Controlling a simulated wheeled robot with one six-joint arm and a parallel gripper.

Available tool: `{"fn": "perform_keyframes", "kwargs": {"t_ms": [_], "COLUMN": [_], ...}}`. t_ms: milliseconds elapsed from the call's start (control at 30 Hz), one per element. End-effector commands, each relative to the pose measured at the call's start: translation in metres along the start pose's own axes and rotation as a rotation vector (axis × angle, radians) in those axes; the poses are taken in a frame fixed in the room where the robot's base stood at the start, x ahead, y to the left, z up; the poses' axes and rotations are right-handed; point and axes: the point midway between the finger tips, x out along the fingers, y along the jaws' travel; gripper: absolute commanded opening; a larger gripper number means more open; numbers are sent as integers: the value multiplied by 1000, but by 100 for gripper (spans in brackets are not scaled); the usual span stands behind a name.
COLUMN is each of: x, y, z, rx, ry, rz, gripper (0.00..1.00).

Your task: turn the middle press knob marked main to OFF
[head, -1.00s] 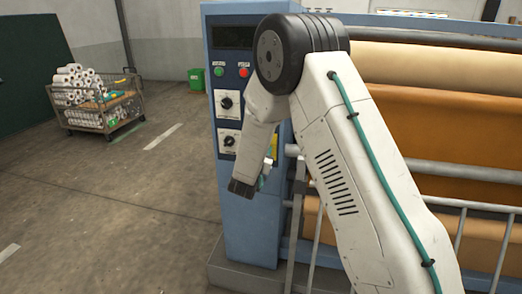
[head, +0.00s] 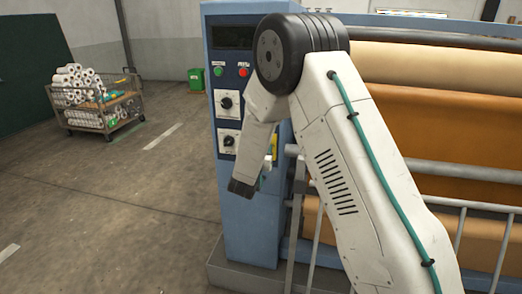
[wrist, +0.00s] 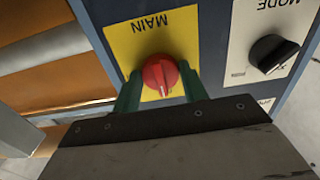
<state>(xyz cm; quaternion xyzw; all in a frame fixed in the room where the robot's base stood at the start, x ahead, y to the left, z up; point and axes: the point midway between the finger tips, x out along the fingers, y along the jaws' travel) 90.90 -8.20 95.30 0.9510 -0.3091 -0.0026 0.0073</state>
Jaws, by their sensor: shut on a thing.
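The red MAIN knob (wrist: 160,73) sits on a yellow plate (wrist: 125,48) in the wrist view, where the picture is turned upside down. My gripper (wrist: 160,88) has its two green fingers on either side of the red knob and is shut on it. A white pointer line shows on the knob, pointing toward the bottom of the wrist view. I cannot read the position labels around it. In the head view my arm hides the knob, and only an edge of the yellow plate (head: 274,147) shows.
A black MODE knob (wrist: 272,53) on a white plate is beside the red one in the wrist view. The head view shows a green button (head: 218,71), a red button (head: 243,71), and a metal railing (head: 465,203) before the rollers. Open floor lies left.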

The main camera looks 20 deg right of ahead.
Motion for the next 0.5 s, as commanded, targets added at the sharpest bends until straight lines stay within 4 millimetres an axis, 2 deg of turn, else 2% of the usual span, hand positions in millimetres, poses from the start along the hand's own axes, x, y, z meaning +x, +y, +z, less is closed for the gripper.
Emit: {"fn": "perform_keyframes", "kwargs": {"t_ms": [33,67,100,367,500], "x": [0,0,0,0,-9], "y": [0,0,0,0,-1], "z": [0,0,0,0,0], "rx": [-1,-1,-1,0,-1], "ry": [-1,-1,-1,0,-1], "rz": [0,0,0,0,-2], "gripper": [20,51,62,64,64]}}
